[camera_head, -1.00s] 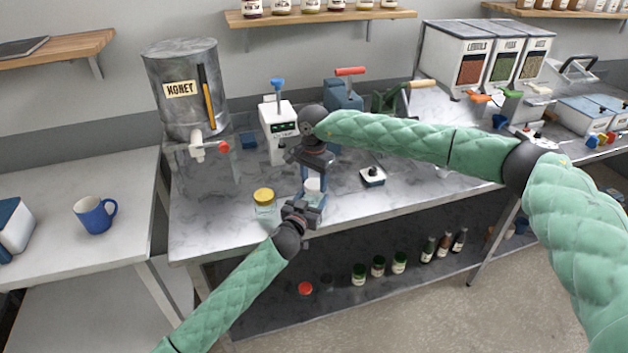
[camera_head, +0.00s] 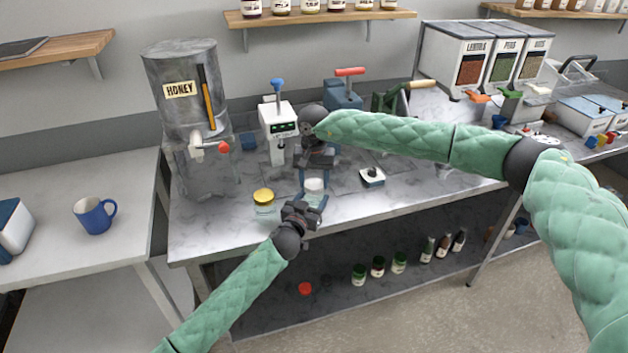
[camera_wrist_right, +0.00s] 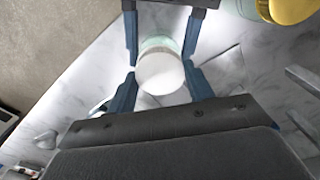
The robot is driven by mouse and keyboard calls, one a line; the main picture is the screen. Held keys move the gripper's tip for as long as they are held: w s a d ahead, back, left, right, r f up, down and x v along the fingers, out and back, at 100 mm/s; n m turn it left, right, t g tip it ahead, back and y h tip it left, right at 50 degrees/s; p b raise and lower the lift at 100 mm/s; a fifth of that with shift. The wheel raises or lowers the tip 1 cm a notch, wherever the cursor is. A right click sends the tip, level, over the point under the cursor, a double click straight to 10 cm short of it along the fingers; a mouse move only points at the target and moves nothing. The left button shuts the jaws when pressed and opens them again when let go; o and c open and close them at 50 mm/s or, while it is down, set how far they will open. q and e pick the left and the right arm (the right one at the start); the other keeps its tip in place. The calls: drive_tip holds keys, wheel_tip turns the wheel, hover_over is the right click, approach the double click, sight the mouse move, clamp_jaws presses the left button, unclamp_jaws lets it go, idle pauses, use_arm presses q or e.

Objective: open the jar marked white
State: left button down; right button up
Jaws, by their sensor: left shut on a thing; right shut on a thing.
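The jar with the white lid (camera_head: 314,185) stands upright over the table near its front edge. Its lid fills the middle of the right wrist view (camera_wrist_right: 160,73), with the pale greenish glass jar body (camera_wrist_right: 158,43) showing behind it. My left gripper (camera_head: 313,200) comes in low from the front and is shut on the jar body. My right gripper (camera_head: 314,180) points down from above, its blue fingers on either side of the white lid, shut on it. Whether the lid has loosened cannot be told.
A jar with a yellow lid (camera_head: 264,199) stands close on the left. A honey tank (camera_head: 185,100) and a white machine (camera_head: 278,130) stand behind. A small scale-like device (camera_head: 372,177) lies to the right. A blue mug (camera_head: 95,215) is on the left table.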

sight(314, 184)
use_arm(q)
drive_tip(key=shift+f, duration=0.1)
use_arm(e)
drive_tip(key=shift+w+d+r, duration=0.1)
drive_tip(key=shift+r, duration=0.4)
drive_tip(key=shift+r, duration=0.35)
drive_tip(key=shift+r, duration=0.3)
drive_tip(key=shift+r, duration=2)
drive_tip(key=shift+c, duration=0.2)
use_arm(q)
drive_tip(key=shift+c, duration=1.9)
unclamp_jaws()
